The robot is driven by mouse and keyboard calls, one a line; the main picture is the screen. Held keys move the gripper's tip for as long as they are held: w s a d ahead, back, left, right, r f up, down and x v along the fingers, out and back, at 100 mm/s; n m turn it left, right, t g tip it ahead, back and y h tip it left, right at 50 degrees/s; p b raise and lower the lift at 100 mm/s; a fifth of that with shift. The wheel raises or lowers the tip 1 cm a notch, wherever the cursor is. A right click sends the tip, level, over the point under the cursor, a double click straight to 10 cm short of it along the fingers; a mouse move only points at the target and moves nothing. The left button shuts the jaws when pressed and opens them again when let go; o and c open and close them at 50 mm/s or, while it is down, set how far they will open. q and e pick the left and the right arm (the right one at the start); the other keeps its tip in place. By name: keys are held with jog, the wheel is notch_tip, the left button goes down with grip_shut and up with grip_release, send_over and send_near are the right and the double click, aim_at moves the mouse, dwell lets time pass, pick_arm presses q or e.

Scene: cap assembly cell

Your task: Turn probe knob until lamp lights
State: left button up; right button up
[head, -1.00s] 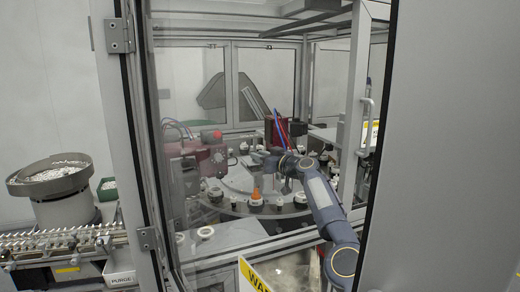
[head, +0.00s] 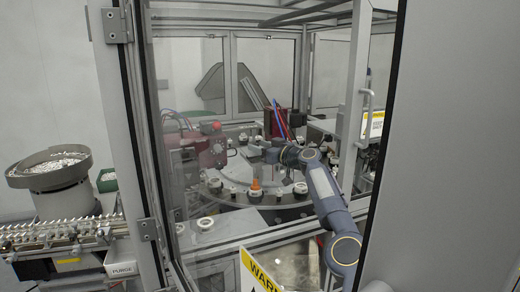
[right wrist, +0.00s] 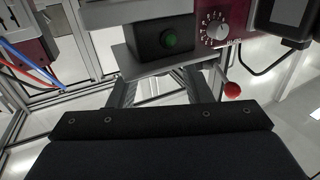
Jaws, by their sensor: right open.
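The probe knob (right wrist: 218,31) is a pale dial with a pointer and scale marks on a dark red box at the upper right of the right wrist view. A round green lamp (right wrist: 170,41) sits on a black box left of it; I cannot tell whether it is lit. My right gripper (right wrist: 160,88) is open and empty, its fingers below the lamp box and apart from the knob. In the head view my right gripper (head: 256,151) reaches into the cell, beside the dark red unit (head: 206,150). The left gripper is not in view.
A red ball (right wrist: 232,90) on a thin rod hangs right of the fingers. Blue and red hoses (right wrist: 30,72) run at the left. Below my arm is a round dial table (head: 235,212) with an orange cap (head: 255,184). Door frames (head: 362,110) flank the opening.

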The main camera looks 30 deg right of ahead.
jog(key=b+v, duration=0.6)
jog(key=v, duration=0.1)
jog(key=shift+s+b, duration=0.2)
jog(key=shift+b, duration=0.1)
jog(key=shift+f, duration=0.1)
jog(key=shift+c, duration=0.3)
jog(key=a+m+h, duration=0.1)
jog(key=a+h, duration=0.2)
jog(key=a, duration=0.3)
jog(key=w+d+m+h+p, duration=0.1)
jog(key=w, duration=0.1)
jog(key=w+m+h+p, duration=0.1)
jog(key=w+p, duration=0.1)
jog(key=w, duration=0.1)
jog(key=w+d+m+t+h+p, duration=0.1)
jog(key=w, duration=0.2)
jog(key=shift+w+d+h+p, duration=0.2)
jog(key=shift+d+h+p, duration=0.15)
jog(key=shift+h, duration=0.05)
jog(key=shift+w+d+f+p, duration=0.1)
jog(key=shift+w+p, duration=0.35)
jog(key=shift+w, duration=0.15)
